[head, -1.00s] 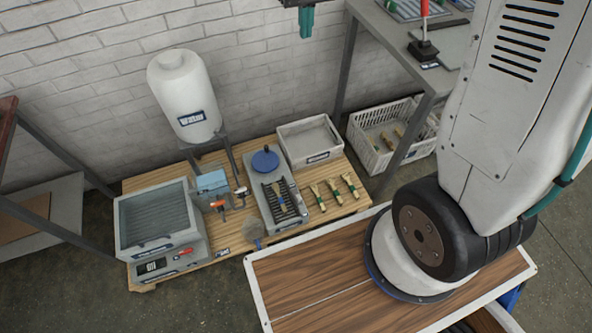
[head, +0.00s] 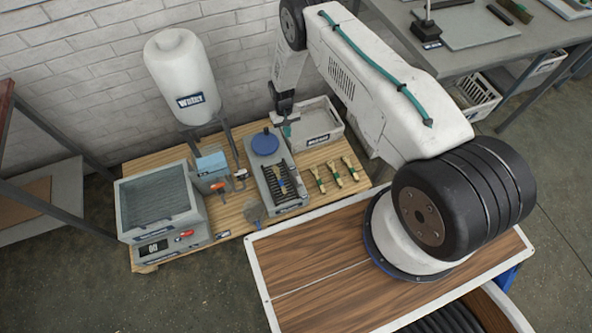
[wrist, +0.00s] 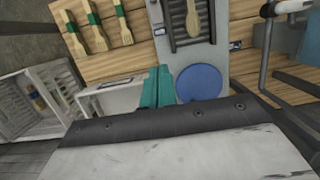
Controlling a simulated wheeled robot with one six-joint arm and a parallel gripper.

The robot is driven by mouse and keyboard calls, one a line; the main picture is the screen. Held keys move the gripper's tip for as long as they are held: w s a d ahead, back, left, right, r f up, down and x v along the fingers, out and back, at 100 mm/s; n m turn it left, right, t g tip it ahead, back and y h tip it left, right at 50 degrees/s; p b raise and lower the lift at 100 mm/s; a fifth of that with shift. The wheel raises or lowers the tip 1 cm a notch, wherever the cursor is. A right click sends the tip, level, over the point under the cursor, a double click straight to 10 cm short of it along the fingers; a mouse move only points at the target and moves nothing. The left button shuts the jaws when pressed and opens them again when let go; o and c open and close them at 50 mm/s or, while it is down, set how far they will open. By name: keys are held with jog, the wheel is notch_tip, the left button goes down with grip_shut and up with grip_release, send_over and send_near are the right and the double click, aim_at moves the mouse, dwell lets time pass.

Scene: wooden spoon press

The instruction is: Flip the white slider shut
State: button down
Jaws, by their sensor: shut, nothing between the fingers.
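A small white piece (head: 240,172) beside a red-orange part, right of the blue box, may be the white slider; it is too small to tell whether it is open or shut. My gripper (head: 286,131) hangs over the low wooden bench, right of the blue round knob (head: 265,142) and by the grey bin, apart from the white piece. In the wrist view its teal fingers (wrist: 158,86) are together and empty, beside the blue knob (wrist: 199,82). A whitish part (wrist: 269,10) shows at the top right of the wrist view; I cannot tell if it is the slider.
The grey press (head: 280,180) with a ribbed bed holds a wooden spoon. Several green-banded wooden tools (head: 337,175) lie to its right. A grey bin (head: 318,140), a white water tank (head: 182,80), a blue box (head: 211,163) and a glass-topped box (head: 158,200) stand around it.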

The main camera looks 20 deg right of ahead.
jog(key=s+x, duration=0.1)
jog(key=x, duration=0.6)
jog(key=shift+s+f, duration=0.2)
jog(key=shift+s, duration=0.2)
send_near(296, 175)
jog(key=f, duration=0.1)
jog(key=w+f, duration=0.1)
jog(key=f, duration=0.3)
jog(key=shift+w, duration=0.3)
jog(key=shift+s+r, duration=0.1)
jog(key=shift+s, duration=1.85)
jog(key=shift+s, duration=0.1)
jog(key=shift+s, duration=2.55)
